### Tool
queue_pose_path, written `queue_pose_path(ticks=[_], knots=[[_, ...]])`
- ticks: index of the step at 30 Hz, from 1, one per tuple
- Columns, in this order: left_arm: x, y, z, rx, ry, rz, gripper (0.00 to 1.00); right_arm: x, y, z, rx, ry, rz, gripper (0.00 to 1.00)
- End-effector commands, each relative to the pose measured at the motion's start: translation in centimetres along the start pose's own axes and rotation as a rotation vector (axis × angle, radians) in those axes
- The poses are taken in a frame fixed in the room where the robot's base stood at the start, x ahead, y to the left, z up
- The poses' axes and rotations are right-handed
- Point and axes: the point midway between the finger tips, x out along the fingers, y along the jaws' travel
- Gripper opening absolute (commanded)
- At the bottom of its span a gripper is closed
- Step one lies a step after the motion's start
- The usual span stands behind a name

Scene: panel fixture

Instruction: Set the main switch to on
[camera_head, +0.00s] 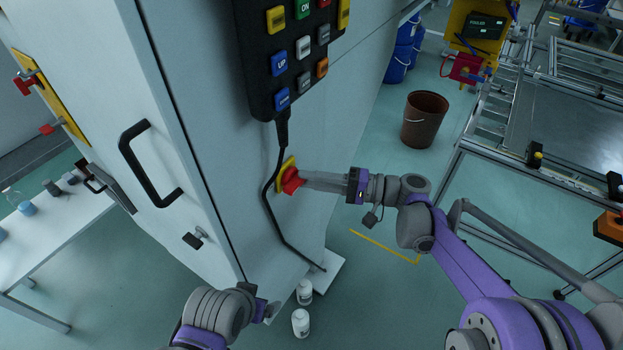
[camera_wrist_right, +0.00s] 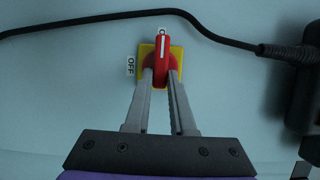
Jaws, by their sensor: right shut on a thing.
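The main switch is a red rotary handle (camera_head: 290,184) on a yellow plate (camera_head: 281,168) on the cabinet's side. In the right wrist view the red handle (camera_wrist_right: 165,44) stands upright in the picture, its white mark pointing up. The yellow plate (camera_wrist_right: 146,51) is behind it, with an OFF label (camera_wrist_right: 130,66) at its left. My right gripper (camera_head: 304,180) is shut on the handle, one finger on each side in the right wrist view (camera_wrist_right: 161,77). My left gripper (camera_head: 266,311) is low in the head view; its fingers are too unclear to judge.
A button pendant (camera_head: 262,60) hangs above the switch, and its black cable (camera_head: 270,215) runs close beside it. White bottles (camera_head: 301,322) stand on the floor below. A brown bucket (camera_head: 425,120) and a metal frame table (camera_head: 490,130) are to the right.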

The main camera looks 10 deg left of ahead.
Motion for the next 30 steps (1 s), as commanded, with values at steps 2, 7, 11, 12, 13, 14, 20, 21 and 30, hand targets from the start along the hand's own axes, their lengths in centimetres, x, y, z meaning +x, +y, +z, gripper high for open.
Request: queue_pose_path(ticks=[2, 7, 11, 12, 13, 14, 20, 21, 30], knots=[[0.0, 0.0, 0.0, 0.0, 0.0, 0.0, 0.9, 0.0, 0.0, 0.0, 0.001, 0.0, 0.0, 0.0], [0.0, 0.0, 0.0, 0.0, 0.0, 0.0, 0.9, 0.0, 0.0, 0.0, 0.0, 0.0, 0.0, 0.49], [0.0, 0.0, 0.0, 0.0, 0.0, 0.0, 0.9, 0.0, 0.0, 0.0, 0.0, 0.0, 0.0, 0.53], [0.0, 0.0, 0.0, 0.0, 0.0, 0.0, 0.9, 0.0, 0.0, 0.0, 0.0, 0.0, 0.0, 0.53], [0.0, 0.0, 0.0, 0.0, 0.0, 0.0, 0.9, 0.0, 0.0, 0.0, 0.0, 0.0, 0.0, 0.53], [0.0, 0.0, 0.0, 0.0, 0.0, 0.0, 0.9, 0.0, 0.0, 0.0, 0.0, 0.0, 0.0, 0.53], [0.0, 0.0, 0.0, 0.0, 0.0, 0.0, 0.9, -1.0, 0.0, -0.1, -0.001, 0.003, 0.001, 0.53], [0.0, 0.0, 0.0, 0.0, 0.0, 0.0, 0.9, -1.6, 0.0, -0.1, -0.001, 0.004, 0.001, 0.53], [-0.1, 0.0, 0.0, 0.0, 0.0, 0.0, 0.9, -7.6, 0.0, -0.1, 0.0, 0.004, 0.001, 0.53]])
